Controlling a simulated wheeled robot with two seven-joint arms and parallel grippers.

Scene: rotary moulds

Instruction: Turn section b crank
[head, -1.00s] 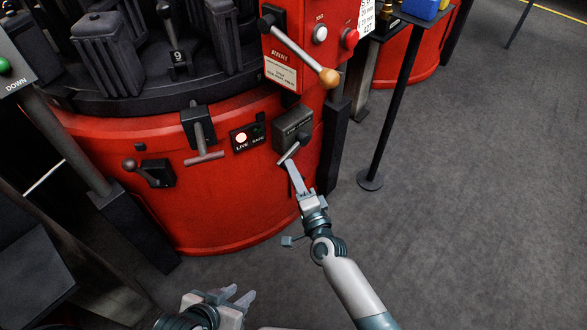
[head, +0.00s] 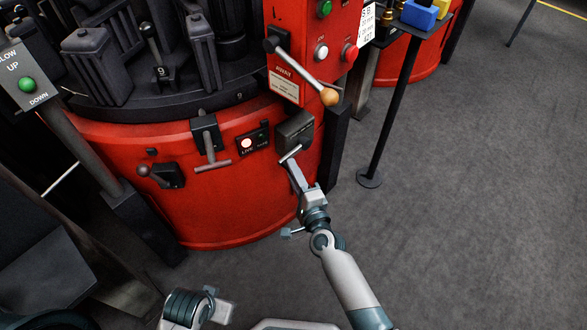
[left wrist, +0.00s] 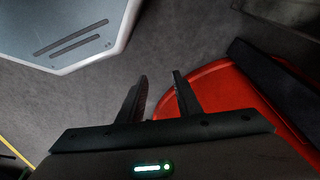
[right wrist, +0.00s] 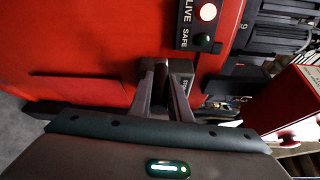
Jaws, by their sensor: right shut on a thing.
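The crank is a grey T-shaped handle (head: 290,153) under a dark box (head: 295,130) on the red drum wall (head: 225,205). My right gripper (head: 291,163) reaches up to it from below and is shut on the handle. In the right wrist view its fingers (right wrist: 167,70) close around a dark grey part by the red wall, and they hide most of it. Lettering on the dark box is too small to read. My left gripper (left wrist: 160,80) is open and empty in the left wrist view. In the head view only part of it shows at the bottom.
A LIVE/SAFE panel (head: 253,139) with its LIVE lamp lit sits left of the crank. Another T-handle (head: 212,164) and a ball-ended lever (head: 150,171) are further left. A wooden-knobbed lever (head: 327,96) juts out above.

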